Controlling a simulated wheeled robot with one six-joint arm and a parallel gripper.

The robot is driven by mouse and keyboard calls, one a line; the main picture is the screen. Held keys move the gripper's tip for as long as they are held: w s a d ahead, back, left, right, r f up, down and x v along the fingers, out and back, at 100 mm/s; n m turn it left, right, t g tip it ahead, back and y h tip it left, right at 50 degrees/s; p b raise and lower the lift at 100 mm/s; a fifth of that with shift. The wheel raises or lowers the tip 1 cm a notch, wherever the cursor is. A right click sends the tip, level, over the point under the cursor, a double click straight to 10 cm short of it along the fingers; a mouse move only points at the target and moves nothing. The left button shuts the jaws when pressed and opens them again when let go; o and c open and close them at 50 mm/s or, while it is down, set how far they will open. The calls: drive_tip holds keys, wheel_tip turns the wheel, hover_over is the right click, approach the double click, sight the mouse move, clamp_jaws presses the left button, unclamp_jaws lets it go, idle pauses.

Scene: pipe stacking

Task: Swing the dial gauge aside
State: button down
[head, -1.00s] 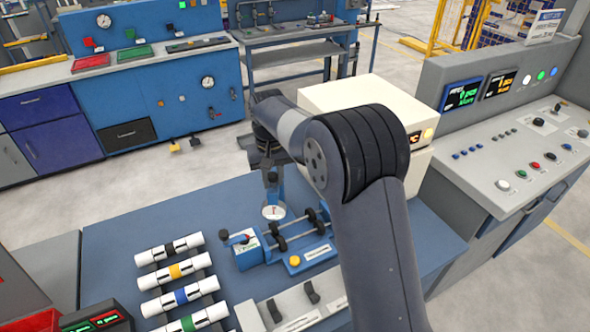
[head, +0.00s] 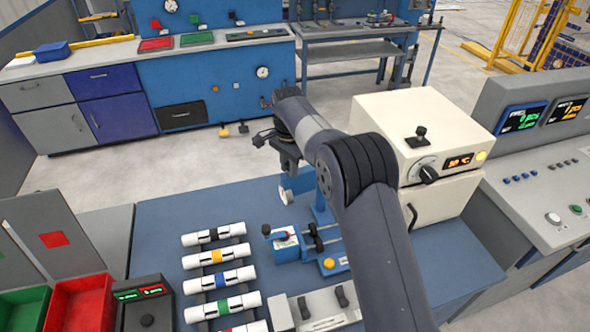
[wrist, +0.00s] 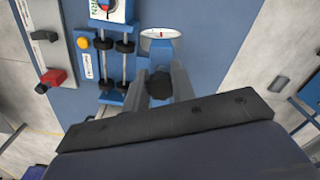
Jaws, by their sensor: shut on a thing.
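The dial gauge (head: 286,196) has a small white round face. In the head view it stands just behind the blue roller fixture (head: 286,249), beside a blue support. In the wrist view the gauge face (wrist: 160,33) shows at top centre, to the right of the fixture's rollers, not over them. My gripper (wrist: 159,86) is shut with a dark knob between its fingers, just below the gauge face. In the head view my gripper (head: 288,172) is at the gauge, partly dark and small. My arm hides part of the fixture's right side.
Striped white pipes (head: 222,254) lie on a rack left of the fixture. A cream oven (head: 425,130) stands right of my arm. Red (head: 80,300) and green bins sit at the lower left. A control console (head: 540,170) is at the right. Blue table surface is clear behind the pipes.

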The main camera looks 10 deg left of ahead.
drive_tip(key=shift+w+a+m, duration=0.55)
drive_tip(key=shift+w+m, duration=0.3)
drive_tip(key=shift+m, duration=0.05)
drive_tip(key=shift+r, duration=0.1)
drive_tip(key=c, duration=1.2)
unclamp_jaws()
wheel_tip(320, 180, up, 11)
drive_tip(key=shift+f, duration=0.15)
wheel_tip(320, 180, down, 11)
drive_tip(key=shift+r, duration=0.1)
drive_tip(key=shift+r, duration=0.1)
